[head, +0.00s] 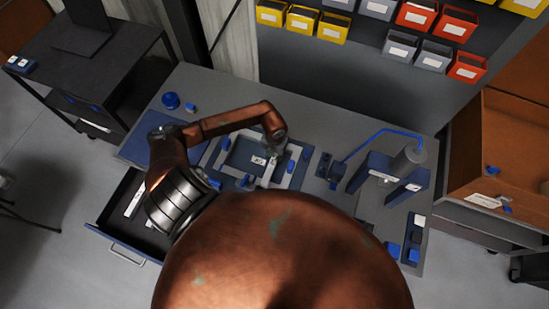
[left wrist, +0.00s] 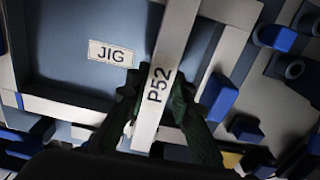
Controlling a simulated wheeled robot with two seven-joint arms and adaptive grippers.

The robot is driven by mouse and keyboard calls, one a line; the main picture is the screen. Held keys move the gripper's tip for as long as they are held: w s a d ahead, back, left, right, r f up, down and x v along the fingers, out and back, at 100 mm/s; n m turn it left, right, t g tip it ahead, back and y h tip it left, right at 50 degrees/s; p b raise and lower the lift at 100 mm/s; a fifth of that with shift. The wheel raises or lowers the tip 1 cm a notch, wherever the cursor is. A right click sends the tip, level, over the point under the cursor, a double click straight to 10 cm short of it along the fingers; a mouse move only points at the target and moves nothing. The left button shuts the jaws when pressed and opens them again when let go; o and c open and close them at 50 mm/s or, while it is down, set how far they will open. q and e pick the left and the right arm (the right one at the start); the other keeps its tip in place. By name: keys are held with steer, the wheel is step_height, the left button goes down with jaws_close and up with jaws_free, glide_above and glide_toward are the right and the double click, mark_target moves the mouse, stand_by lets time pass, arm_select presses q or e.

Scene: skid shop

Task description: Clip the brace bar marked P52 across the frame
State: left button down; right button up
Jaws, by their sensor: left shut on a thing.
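The brace bar marked P52 (left wrist: 172,62) is a pale flat bar. My left gripper (left wrist: 157,108) is shut on it near its marked end, with dark fingers on both sides. In the head view my left gripper (head: 274,142) is over the right part of the jig. The pale frame (left wrist: 68,109) lies around a blue-grey panel with a JIG label (left wrist: 112,53). The bar crosses over the panel's right side in the wrist view, slightly tilted. I cannot tell whether it touches the frame. Blue clips (left wrist: 219,97) stand beside the frame. My right gripper does not show.
An open drawer (head: 101,224) with pale bars inside is at the bench's left front. Coloured bins (head: 418,17) hang behind. The bench's back strip (head: 330,115) is clear.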

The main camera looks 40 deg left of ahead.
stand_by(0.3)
arm_select(q)
steer(key=c, duration=1.6)
jaws_free()
steer(key=o, duration=0.4)
steer(key=shift+r, duration=0.15)
steer(key=shift+r+p, duration=2.45)
steer(key=shift+r, duration=0.9)
